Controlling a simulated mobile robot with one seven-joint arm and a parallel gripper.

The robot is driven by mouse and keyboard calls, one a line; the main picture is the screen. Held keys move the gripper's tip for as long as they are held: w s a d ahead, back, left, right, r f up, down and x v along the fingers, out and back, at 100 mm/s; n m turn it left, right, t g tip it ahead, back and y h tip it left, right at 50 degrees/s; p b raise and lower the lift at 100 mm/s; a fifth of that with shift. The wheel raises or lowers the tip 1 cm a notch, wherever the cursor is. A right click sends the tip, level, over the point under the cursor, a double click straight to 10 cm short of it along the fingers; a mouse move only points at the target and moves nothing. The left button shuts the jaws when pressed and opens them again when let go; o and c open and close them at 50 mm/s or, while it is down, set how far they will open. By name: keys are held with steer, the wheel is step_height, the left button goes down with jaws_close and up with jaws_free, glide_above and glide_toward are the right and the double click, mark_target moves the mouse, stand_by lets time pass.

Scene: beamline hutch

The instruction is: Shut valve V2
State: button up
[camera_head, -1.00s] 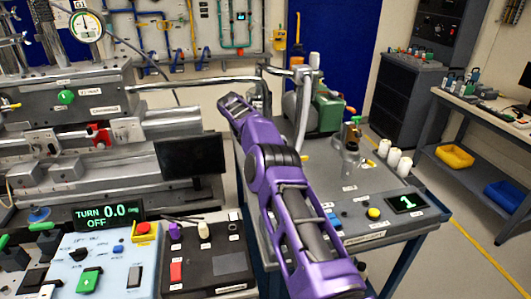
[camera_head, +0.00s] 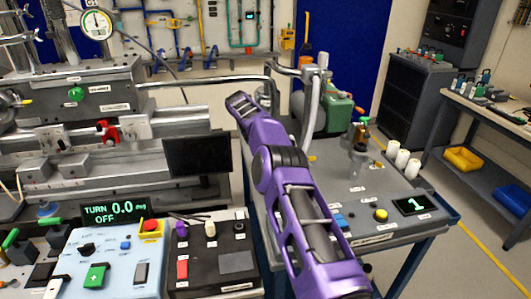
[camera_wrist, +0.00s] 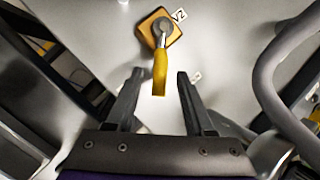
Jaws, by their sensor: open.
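Valve V2 shows in the wrist view as a yellow lever handle (camera_wrist: 160,76) on a round grey stem over an orange-yellow base (camera_wrist: 146,27). The V2 label (camera_wrist: 180,14) sits beside the base. The handle points down the picture toward my gripper (camera_wrist: 160,73). My gripper is open, with one dark finger on each side of the handle's end. Gaps show on both sides; how the fingers stand in depth I cannot tell. In the head view my purple arm reaches forward past the cart, and I cannot make out the gripper or V2 there.
A thick curved grey pipe (camera_wrist: 267,80) runs close at the right in the wrist view. A control bench (camera_head: 130,235) stands left.

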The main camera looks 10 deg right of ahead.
steer(key=v, duration=1.2)
